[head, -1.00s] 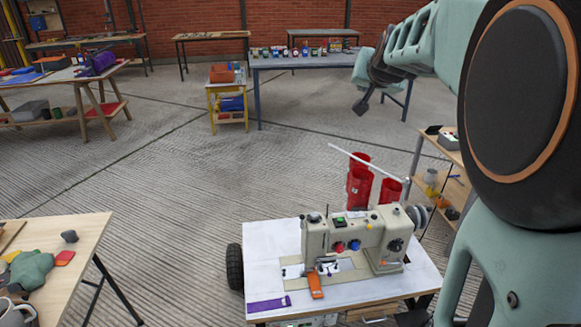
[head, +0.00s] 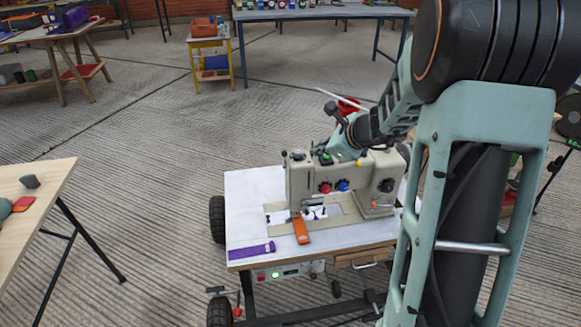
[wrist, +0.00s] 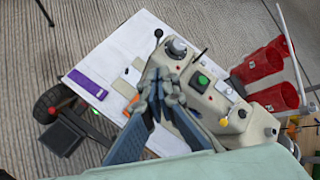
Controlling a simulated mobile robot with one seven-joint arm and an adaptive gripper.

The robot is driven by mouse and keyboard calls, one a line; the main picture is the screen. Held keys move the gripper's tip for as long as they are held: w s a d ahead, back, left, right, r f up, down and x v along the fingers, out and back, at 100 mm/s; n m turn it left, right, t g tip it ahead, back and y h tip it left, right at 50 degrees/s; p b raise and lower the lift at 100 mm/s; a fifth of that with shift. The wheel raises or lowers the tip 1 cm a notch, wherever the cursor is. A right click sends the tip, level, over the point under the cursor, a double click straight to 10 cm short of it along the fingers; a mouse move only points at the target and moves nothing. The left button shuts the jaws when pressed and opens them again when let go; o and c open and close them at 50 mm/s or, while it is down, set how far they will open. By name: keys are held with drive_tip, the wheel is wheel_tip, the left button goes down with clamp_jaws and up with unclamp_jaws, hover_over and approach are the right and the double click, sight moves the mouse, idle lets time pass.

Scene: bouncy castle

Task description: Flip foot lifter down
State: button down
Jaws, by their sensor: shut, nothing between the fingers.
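The cream sewing machine (head: 349,182) stands on the white-topped table (head: 250,195), with red and blue knobs on its front. It also shows in the wrist view (wrist: 215,106), with a green button and a silver knob on top. I cannot clearly make out the foot lifter; the needle area (head: 308,212) is small, and in the wrist view my fingers partly cover the machine head. My gripper (wrist: 163,88) is shut and empty, its tips over the left end of the machine. In the head view my gripper (head: 335,146) is just above or behind the machine's top; contact cannot be told.
An orange strip (head: 302,230) lies below the needle and a purple strip (head: 252,250) near the table's front left. Red containers (wrist: 262,75) stand behind the machine. A wooden table (head: 40,200) is at the left. Concrete floor between the tables is clear.

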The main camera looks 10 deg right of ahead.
drive_tip(key=shift+w+f+m+t+y+b, duration=0.1)
drive_tip(key=shift+f+m+t+y+b, duration=0.35)
drive_tip(key=shift+f+m, duration=0.85)
drive_tip(key=shift+f+m+t+y+b, duration=0.15)
drive_tip(key=shift+f+m+b, duration=0.55)
drive_tip(key=shift+f+m, duration=0.6)
drive_tip(key=shift+r, duration=0.1)
drive_tip(key=b, duration=0.2)
approach(284, 158)
wheel_tip(284, 158, down, 3)
drive_tip(key=w, duration=0.2)
drive_tip(key=shift+w+a+r, duration=0.3)
drive_tip(key=shift+w+a, duration=0.4)
drive_tip(key=shift+r+p, duration=0.2)
drive_tip(key=shift+p, duration=0.55)
